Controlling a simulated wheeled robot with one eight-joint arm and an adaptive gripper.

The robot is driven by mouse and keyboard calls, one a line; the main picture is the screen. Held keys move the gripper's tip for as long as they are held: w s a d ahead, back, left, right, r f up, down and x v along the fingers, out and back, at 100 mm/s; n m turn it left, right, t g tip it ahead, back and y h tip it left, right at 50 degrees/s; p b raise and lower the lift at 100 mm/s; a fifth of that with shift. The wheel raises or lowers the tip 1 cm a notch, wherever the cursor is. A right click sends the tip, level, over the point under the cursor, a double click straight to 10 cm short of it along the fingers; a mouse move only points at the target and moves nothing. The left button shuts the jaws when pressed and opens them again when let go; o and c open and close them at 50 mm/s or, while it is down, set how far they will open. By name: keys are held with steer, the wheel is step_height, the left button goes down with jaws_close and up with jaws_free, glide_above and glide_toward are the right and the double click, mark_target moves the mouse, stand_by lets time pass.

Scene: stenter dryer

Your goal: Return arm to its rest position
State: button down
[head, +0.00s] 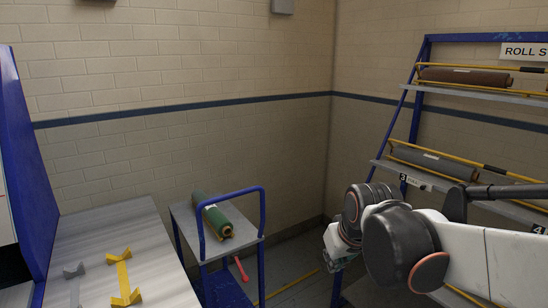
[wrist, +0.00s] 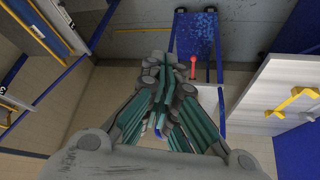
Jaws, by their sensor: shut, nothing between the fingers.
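My arm (head: 405,245) reaches in from the right edge of the head view, bent, with its dark joint and white link in front of the roll rack. My gripper (wrist: 163,90) shows in the wrist view with its teal-padded fingers closed together and empty. In the head view the gripper is mostly hidden behind the arm's joints, so its fingers cannot be made out there.
A blue cart (head: 187,220) carries a green roll (head: 213,216); a red object (head: 241,268) shows at its lower level. The roll rack (head: 425,85) at right holds brown (head: 465,77) and grey rolls (head: 430,162). A pale table (head: 90,240) with yellow cradles (head: 122,280) stands left.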

steer(key=s+d+m+t+h, duration=0.1)
steer(key=s+d, duration=0.5)
steer(key=s, duration=1.1)
steer(key=shift+d+f+m, duration=0.15)
steer(key=shift+f+m, duration=0.25)
steer(key=shift+m, duration=0.5)
